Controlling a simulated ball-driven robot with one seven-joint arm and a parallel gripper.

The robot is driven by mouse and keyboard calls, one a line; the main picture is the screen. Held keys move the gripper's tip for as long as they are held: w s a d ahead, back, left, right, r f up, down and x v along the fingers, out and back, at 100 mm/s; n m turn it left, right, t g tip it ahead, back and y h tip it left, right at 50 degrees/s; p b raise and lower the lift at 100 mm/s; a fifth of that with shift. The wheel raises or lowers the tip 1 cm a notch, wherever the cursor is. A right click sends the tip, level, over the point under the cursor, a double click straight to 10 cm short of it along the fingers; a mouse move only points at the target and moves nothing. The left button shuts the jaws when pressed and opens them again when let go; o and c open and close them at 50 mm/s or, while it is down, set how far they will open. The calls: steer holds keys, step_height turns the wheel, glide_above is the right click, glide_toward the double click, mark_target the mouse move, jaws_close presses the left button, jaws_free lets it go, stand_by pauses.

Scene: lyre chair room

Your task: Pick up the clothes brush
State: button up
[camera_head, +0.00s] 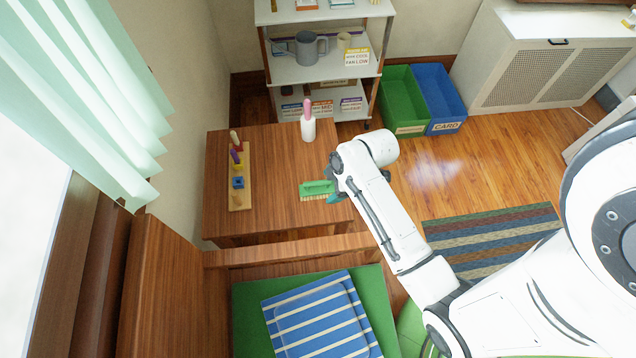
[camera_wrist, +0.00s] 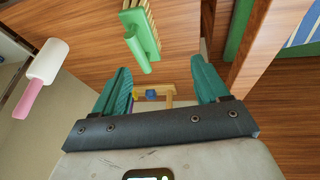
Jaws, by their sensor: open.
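The clothes brush (camera_head: 316,188) is green with pale bristles and lies on the wooden table, near its right edge. In the wrist view the brush (camera_wrist: 142,38) shows at the top, its handle end pointing down toward the gap between my fingers. My gripper (camera_wrist: 162,84) has two teal fingers spread wide with nothing held between them. In the head view my gripper (camera_head: 333,181) is at the table's right edge, close to the brush and partly hidden by my wrist. Whether a finger touches the brush cannot be told.
The table (camera_head: 270,215) also bears a white roller with a pink handle (camera_head: 308,127) and a wooden peg board (camera_head: 240,190). A shelf (camera_head: 325,72), green bin (camera_head: 403,95) and blue bin (camera_head: 436,95) stand behind. A chair with a striped cushion (camera_head: 322,318) is in front.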

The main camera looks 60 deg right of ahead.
mark_target(319, 185)
steer(key=shift+n, duration=0.4)
steer(key=w+f, duration=0.1)
steer(key=w+d+f, duration=0.1)
steer(key=f, duration=0.1)
steer(key=w+f, duration=0.1)
steer(key=shift+w+d+f, duration=0.15)
steer(key=shift+w+d, duration=0.1)
steer(key=shift+w, duration=0.05)
steer(key=shift+x, duration=2.9)
